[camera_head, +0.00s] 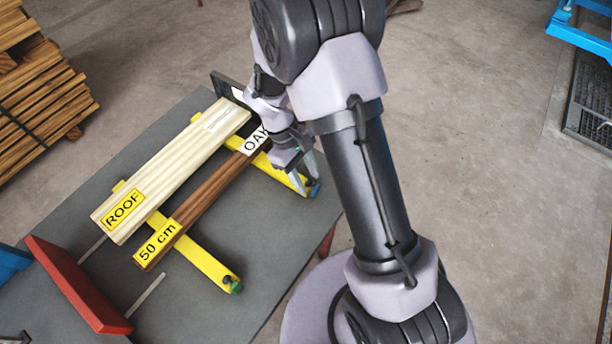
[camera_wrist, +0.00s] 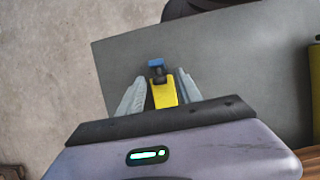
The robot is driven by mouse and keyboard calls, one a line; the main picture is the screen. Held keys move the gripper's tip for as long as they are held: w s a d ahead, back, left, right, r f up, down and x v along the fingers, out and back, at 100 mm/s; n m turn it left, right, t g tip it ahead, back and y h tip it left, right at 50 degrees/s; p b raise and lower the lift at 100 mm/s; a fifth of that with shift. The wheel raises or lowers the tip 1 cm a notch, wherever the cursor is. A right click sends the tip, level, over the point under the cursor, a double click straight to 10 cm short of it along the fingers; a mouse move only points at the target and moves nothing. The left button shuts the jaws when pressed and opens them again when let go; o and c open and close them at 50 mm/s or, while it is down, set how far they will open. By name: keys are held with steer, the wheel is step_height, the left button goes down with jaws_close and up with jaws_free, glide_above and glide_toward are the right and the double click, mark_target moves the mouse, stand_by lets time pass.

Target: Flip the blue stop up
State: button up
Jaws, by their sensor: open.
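The blue stop (camera_head: 315,190) is a small blue piece on a dark joint at the right end of the far yellow bar (camera_head: 297,181). In the wrist view the blue stop (camera_wrist: 155,62) sits just beyond my fingertips, at the tip of the yellow bar (camera_wrist: 163,95). It looks folded outward, but its exact tilt is hard to tell. My gripper (camera_head: 310,184) is open above the bar's end. In the wrist view my gripper (camera_wrist: 160,77) has one finger on each side of the bar, with nothing held.
A pale ROOF board (camera_head: 165,175) and a brown 50 cm OAK board (camera_head: 210,200) lie across the yellow bars on the grey table (camera_head: 95,200). The near bar (camera_head: 205,262) ends in a green stop (camera_head: 235,285). A red block (camera_head: 78,285) stands at left. The table's edge lies close beyond the blue stop.

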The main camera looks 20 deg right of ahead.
jaws_close()
steer(key=shift+w+a+r+p, duration=0.15)
steer(key=shift+r+p, duration=0.1)
steer(key=shift+p, duration=0.9)
steer(key=shift+w+a+f+g+h+p, duration=0.3)
steer(key=shift+w+g+h+p, duration=0.15)
steer(key=shift+g+p, duration=0.5)
steer(key=shift+f+h, duration=0.25)
jaws_free()
steer(key=p+v, duration=0.5)
steer(key=v, duration=1.2)
